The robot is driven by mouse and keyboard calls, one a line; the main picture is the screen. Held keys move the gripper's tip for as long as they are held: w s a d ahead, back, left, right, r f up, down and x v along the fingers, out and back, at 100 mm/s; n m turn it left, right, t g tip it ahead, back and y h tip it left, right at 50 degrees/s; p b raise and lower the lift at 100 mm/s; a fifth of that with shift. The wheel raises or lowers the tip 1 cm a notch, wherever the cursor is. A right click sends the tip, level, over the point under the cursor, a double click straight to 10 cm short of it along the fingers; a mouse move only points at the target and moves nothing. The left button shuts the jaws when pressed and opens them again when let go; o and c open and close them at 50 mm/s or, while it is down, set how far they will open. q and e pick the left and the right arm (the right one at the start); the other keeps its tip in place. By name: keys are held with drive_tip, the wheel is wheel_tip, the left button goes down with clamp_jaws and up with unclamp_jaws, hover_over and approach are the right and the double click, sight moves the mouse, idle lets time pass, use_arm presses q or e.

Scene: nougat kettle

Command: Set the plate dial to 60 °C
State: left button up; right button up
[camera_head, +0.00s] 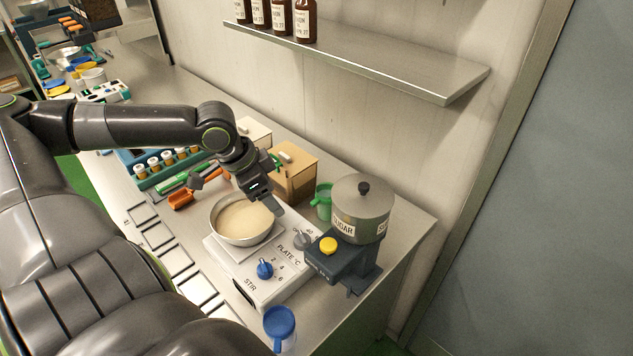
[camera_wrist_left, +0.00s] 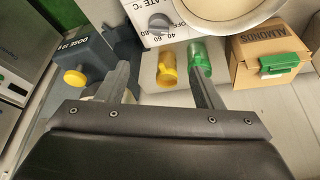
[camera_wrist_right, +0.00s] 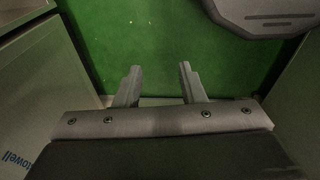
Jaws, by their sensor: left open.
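The plate dial (camera_head: 302,240) is a grey knob on the white hotplate (camera_head: 262,285), beside the "PLATE °C" lettering. It also shows in the left wrist view (camera_wrist_left: 160,24), with 40, 60 and 80 printed around it; I cannot tell which mark it points to. My left gripper (camera_head: 274,204) is above the back of the hotplate, next to the pan (camera_head: 243,219). In the left wrist view the left gripper (camera_wrist_left: 159,80) is open and empty, with the dial beyond its fingertips, apart from them. My right gripper (camera_wrist_right: 159,80) is open and empty over green floor.
A blue STIR knob (camera_head: 265,268) sits on the hotplate's front. The sugar dispenser (camera_head: 360,215) stands to the right, close to the dial. A green jug (camera_head: 322,203), a yellow jug (camera_wrist_left: 167,70) and the almonds box (camera_head: 290,175) are behind. A blue jug (camera_head: 279,325) stands in front.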

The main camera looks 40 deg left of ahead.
use_arm(q)
drive_tip(key=s, duration=0.1)
drive_tip(key=b, duration=0.3)
approach(301, 236)
drive_tip(key=x, duration=0.7)
drive_tip(key=shift+d+f, duration=0.1)
drive_tip(key=shift+f, duration=0.05)
drive_tip(key=shift+x, duration=0.95)
use_arm(e)
drive_tip(key=shift+s+d+f, duration=0.1)
drive_tip(key=shift+s+f, duration=0.6)
drive_tip(key=shift+s, duration=0.2)
drive_tip(key=shift+s+d+f, duration=0.1)
drive_tip(key=shift+s+f, duration=0.55)
drive_tip(key=shift+s, duration=0.2)
use_arm(q)
drive_tip(key=c, duration=1)
use_arm(e)
drive_tip(key=shift+a, duration=0.1)
